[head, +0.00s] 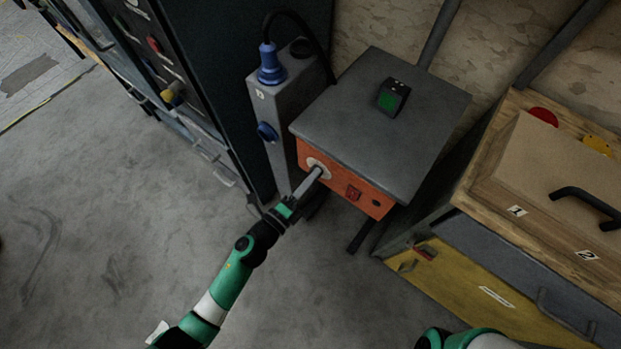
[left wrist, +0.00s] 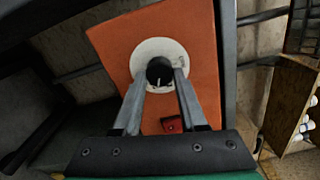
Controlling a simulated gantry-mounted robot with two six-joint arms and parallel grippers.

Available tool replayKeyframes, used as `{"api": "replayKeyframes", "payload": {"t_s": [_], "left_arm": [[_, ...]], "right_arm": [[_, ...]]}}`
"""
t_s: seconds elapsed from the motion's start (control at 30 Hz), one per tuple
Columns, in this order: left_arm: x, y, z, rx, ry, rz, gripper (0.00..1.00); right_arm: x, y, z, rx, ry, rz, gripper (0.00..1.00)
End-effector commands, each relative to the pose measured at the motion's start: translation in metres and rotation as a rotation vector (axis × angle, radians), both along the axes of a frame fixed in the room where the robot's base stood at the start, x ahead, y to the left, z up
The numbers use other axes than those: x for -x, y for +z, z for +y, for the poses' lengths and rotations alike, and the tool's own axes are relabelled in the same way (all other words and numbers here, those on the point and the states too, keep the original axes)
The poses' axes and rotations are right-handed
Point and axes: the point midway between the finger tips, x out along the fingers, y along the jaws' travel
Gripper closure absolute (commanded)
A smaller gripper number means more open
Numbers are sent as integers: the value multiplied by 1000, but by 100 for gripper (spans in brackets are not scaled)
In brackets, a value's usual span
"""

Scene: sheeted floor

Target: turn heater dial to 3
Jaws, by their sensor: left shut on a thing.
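The heater has a dark grey top (head: 385,125) and an orange front panel (head: 340,186), which also shows in the left wrist view (left wrist: 110,45). A black dial (left wrist: 160,72) sits in a round white plate (left wrist: 150,46) on that panel. The plate shows in the head view (head: 316,164), where the gripper hides the dial. My left gripper (head: 318,171) is shut on the dial, with one finger on each side in the left wrist view (left wrist: 159,78). A light mark shows on the dial's lower part; no numbers are readable. My right gripper is out of view.
A red switch (head: 353,193) is right of the dial. A small black box with a green face (head: 392,98) stands on the heater. A grey socket post with a blue plug (head: 270,66) is at its left. Wooden boxes (head: 520,190) stand at right. The floor in front is clear.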

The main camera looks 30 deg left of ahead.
Motion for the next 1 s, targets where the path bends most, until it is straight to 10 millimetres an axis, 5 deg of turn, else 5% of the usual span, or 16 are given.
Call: {"api": "replayKeyframes", "payload": {"t_s": [0.77,0.8,0.93,1.0], "left_arm": [[0,0,0,-108,0,-23,100],[0,0,0,-108,0,-23,51],[0,0,0,-107,0,-23,29],[0,0,0,-106,0,-22,29]], "right_arm": [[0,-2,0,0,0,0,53],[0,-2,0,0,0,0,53],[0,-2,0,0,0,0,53],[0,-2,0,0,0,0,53]]}}
